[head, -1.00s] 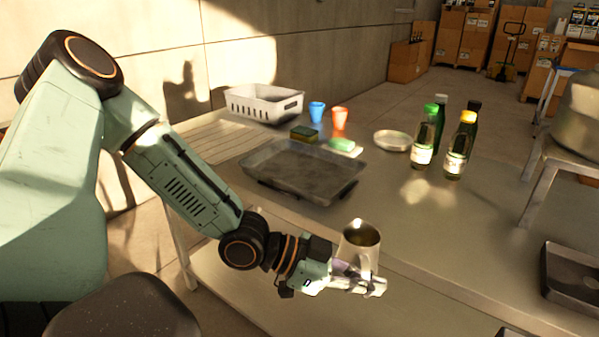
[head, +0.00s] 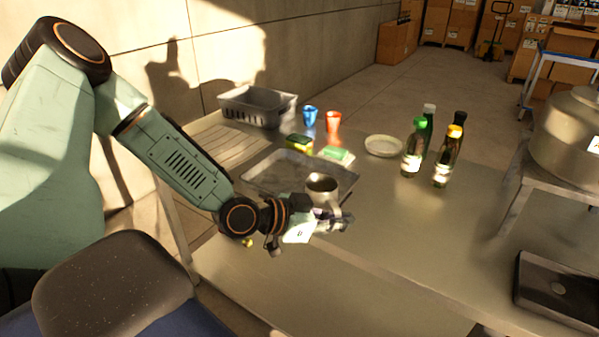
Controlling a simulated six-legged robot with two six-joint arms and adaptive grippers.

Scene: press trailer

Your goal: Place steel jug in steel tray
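The steel jug (head: 322,187) is a small metal cup, upright, with its open top showing. My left gripper (head: 335,221) is at the jug's lower part and appears shut on it; the fingers partly hide the jug's base. The steel tray (head: 259,184) is a shallow rectangular pan on the table, just behind the jug. The jug overlaps the tray's near right part in the picture; I cannot tell its height over it. The tray's near edge is partly hidden by the gripper and jug. My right gripper does not show.
A white plate (head: 384,146) and several bottles (head: 413,150) stand to the right.

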